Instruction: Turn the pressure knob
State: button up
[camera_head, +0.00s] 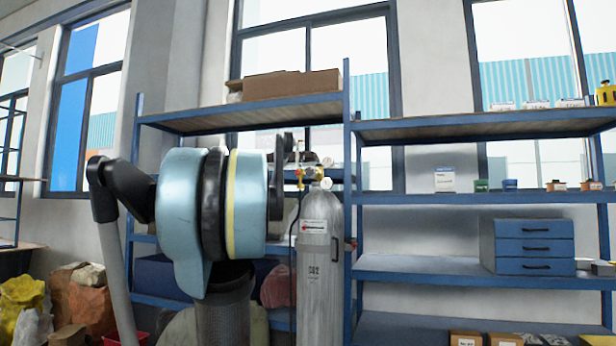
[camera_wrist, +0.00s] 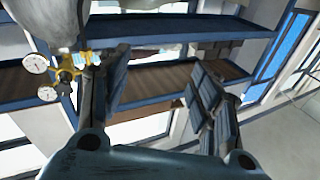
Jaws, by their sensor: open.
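A grey gas cylinder (camera_head: 318,262) stands upright in front of the shelving in the head view. A brass-yellow regulator (camera_head: 310,173) sits on its top, partly hidden by my gripper (camera_head: 288,146). In the wrist view the regulator (camera_wrist: 68,74) is at the upper left, with two round white gauges, a left one (camera_wrist: 36,63) and a lower one (camera_wrist: 47,94). I cannot make out the pressure knob clearly from the other yellow fittings. My gripper in the wrist view (camera_wrist: 158,78) is open and empty, its fingers wide apart. The regulator lies outside the left finger.
Blue shelving (camera_head: 450,268) stands behind and right of the cylinder, with a drawer unit (camera_head: 535,247) on it. A cardboard box (camera_head: 291,85) lies on the top left shelf. Sacks (camera_head: 88,308) lie on the floor at the left.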

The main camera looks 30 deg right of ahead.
jog(key=s+d+r+m+g+h, duration=0.1)
jog(key=d+r+m+h, duration=0.3)
jog(key=d+r+h, duration=0.45)
jog(key=m+g+h, duration=0.2)
jog(key=m+g, duration=0.2)
send_near(309, 172)
jog(key=x, duration=1)
jog(key=shift+w+d+r, duration=0.15)
jog(key=shift+d, duration=0.2)
jog(key=shift+c, duration=0.4)
jog(key=c, duration=1)
